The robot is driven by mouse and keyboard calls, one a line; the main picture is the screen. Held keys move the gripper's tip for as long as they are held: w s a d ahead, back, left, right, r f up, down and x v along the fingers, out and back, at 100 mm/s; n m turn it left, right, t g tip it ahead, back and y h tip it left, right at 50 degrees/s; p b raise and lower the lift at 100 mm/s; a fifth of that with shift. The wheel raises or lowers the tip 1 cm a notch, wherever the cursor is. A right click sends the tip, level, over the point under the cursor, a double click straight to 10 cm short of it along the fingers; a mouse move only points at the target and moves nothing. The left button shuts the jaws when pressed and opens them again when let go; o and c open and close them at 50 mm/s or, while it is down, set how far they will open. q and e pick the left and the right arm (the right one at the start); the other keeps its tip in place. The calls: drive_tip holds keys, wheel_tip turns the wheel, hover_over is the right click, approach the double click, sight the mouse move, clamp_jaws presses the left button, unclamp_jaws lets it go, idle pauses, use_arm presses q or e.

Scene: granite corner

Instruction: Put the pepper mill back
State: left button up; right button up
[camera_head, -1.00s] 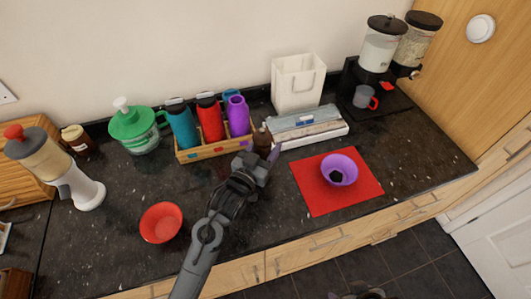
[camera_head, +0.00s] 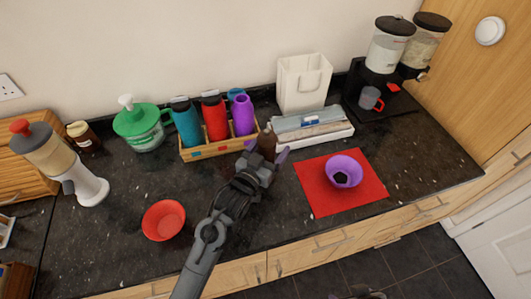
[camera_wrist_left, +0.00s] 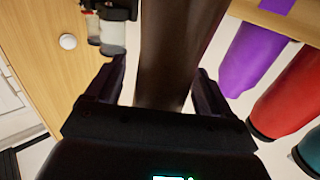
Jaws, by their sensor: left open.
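The dark brown pepper mill (camera_head: 267,141) stands on the counter by the right end of the wooden bottle rack (camera_head: 212,151). My left gripper (camera_head: 267,151) is at the mill, with its fingers apart on either side of it. In the left wrist view the mill (camera_wrist_left: 175,55) rises between the two open fingers (camera_wrist_left: 160,80), with a visible gap at each side. The mill's lower part is hidden by my gripper.
The rack holds teal, red and purple bottles (camera_head: 243,114). A white tray of boxes (camera_head: 340,136) lies close right of the mill. A red bowl (camera_head: 164,220) and a red mat (camera_head: 312,190) with a purple bowl (camera_head: 343,171) are nearer the front edge.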

use_arm(q)
drive_tip(key=shift+s+r, duration=0.1)
drive_tip(key=shift+r, duration=0.05)
drive_tip(key=b+v, duration=0.1)
drive_tip(key=v, duration=1.1)
